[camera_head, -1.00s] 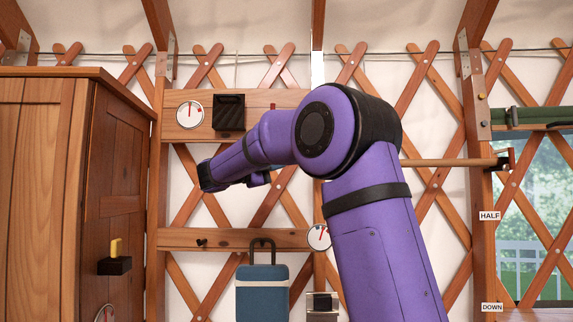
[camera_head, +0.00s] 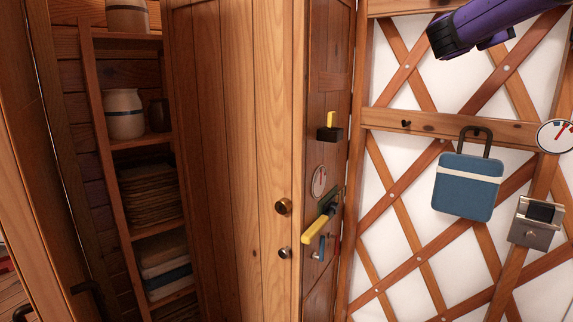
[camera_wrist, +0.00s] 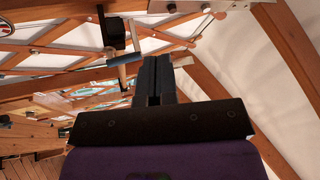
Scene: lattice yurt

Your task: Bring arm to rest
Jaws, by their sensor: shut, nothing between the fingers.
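My purple arm (camera_head: 500,22) crosses the top right corner of the head view, in front of the lattice wall. Its dark end points left. In the wrist view my gripper (camera_wrist: 153,62) is a dark pair of fingers lying together, with nothing between them. A dark bracket with a purple part below it fills the bottom of that view. The gripper appears raised and clear of the wall, though its exact distance from the rails cannot be told.
A wooden cabinet (camera_head: 238,150) stands at left, its shelves showing a jar (camera_head: 124,113) and folded cloths (camera_head: 164,262). Its side carries a yellow-handled lever (camera_head: 318,222) and a small black switch box (camera_head: 329,134). A blue bag-like padlock shape (camera_head: 467,187) and a dial (camera_head: 557,136) are on the lattice.

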